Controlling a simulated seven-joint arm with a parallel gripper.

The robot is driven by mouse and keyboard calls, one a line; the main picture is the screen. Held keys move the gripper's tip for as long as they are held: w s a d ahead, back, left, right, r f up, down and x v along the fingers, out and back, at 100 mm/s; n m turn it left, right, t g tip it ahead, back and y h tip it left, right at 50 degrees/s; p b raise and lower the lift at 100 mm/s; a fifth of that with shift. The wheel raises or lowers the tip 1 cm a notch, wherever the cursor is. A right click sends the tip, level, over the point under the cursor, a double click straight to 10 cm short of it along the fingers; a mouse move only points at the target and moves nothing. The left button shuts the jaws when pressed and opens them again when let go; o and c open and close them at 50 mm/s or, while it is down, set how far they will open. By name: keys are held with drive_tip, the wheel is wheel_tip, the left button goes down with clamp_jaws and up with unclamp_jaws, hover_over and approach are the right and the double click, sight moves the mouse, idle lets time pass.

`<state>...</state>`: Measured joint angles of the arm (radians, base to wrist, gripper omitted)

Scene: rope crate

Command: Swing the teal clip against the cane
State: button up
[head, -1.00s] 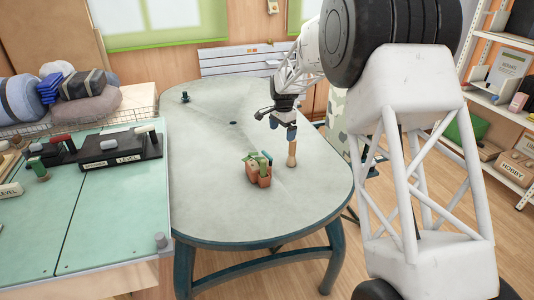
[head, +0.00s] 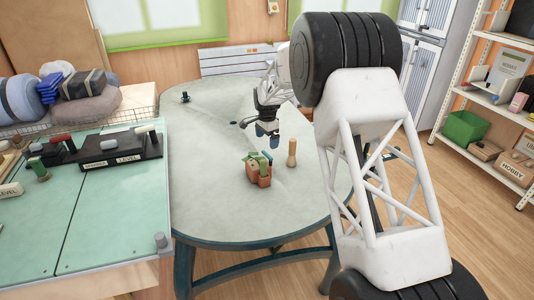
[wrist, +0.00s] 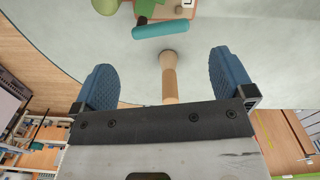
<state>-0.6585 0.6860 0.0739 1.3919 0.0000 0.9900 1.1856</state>
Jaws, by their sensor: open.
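A small teal cylinder (wrist: 160,28), which may be the teal clip, lies across the near side of a terracotta crate (head: 264,182) in the wrist view. Green pieces (head: 262,160) stick up from the crate. A pale wooden peg (head: 292,153) stands upright on the table just right of the crate; it also shows in the wrist view (wrist: 170,78). I cannot tell which thing is the cane. My gripper (head: 267,138) is open and empty above the table, behind the crate. Its blue fingers are spread wide in the wrist view (wrist: 164,65), with the peg showing between them.
The grey-green oval table (head: 210,190) is mostly clear around the crate. A small dark item (head: 185,97) stands at its far left. A teal-topped bench (head: 110,220) with a black labelled block (head: 120,150) is on the left. Shelves (head: 490,100) stand at the right.

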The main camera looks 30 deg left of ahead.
sight(267, 154)
drive_tip(key=shift+f, duration=3.7)
drive_tip(key=c, duration=0.8)
